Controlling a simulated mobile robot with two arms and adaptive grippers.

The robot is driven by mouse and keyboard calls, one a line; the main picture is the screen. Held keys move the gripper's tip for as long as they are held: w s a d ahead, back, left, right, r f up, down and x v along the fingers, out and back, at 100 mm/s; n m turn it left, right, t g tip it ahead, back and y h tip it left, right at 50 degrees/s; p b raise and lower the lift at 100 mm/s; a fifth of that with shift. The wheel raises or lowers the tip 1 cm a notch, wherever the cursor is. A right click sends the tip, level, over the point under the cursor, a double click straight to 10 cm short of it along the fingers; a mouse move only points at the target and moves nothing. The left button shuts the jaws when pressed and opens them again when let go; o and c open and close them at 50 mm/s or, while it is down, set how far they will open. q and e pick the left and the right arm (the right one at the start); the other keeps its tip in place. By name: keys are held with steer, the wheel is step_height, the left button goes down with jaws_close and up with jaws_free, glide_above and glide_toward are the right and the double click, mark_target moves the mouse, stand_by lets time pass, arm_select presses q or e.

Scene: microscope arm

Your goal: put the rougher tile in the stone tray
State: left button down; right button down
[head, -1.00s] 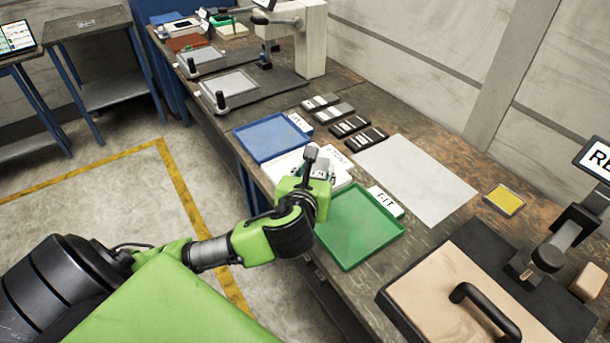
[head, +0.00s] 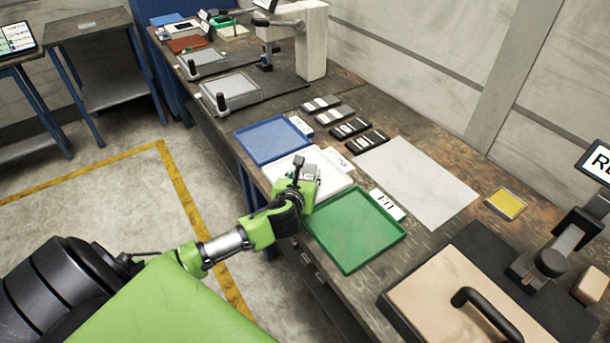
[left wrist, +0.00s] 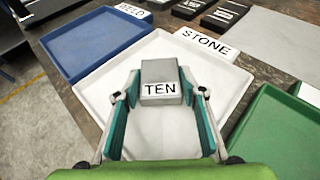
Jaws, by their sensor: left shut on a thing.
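My left gripper (head: 300,182) is over the near side of the white tray (head: 335,180), whose sign reads STONE in the left wrist view. There, its two teal-edged fingers (left wrist: 160,90) are shut on a grey tile (left wrist: 160,70) with a white label reading TEN. The white tray's bare floor (left wrist: 100,88) shows around the tile and no other thing is seen in it. I cannot tell whether the tile touches the tray. In the head view the gripper mostly hides the tile. My right gripper is not in view.
A blue tray (head: 272,140) lies beyond the white one and a green tray (head: 355,232) on its near side. Several grey and black labelled blocks (head: 350,128) lie behind. A pale sheet (head: 418,183) and a yellow pad (head: 505,203) are to the right.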

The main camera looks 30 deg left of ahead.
arm_select(q)
steer(key=shift+w+f, duration=0.1)
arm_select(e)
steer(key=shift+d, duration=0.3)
arm_select(q)
steer(key=shift+f, duration=0.1)
steer(key=c, duration=1.3)
jaws_free()
steer(key=shift+f, duration=0.1)
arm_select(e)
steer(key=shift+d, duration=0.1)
arm_select(q)
steer(key=v, duration=1.2)
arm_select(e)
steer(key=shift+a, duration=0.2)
arm_select(q)
steer(key=shift+d, duration=0.1)
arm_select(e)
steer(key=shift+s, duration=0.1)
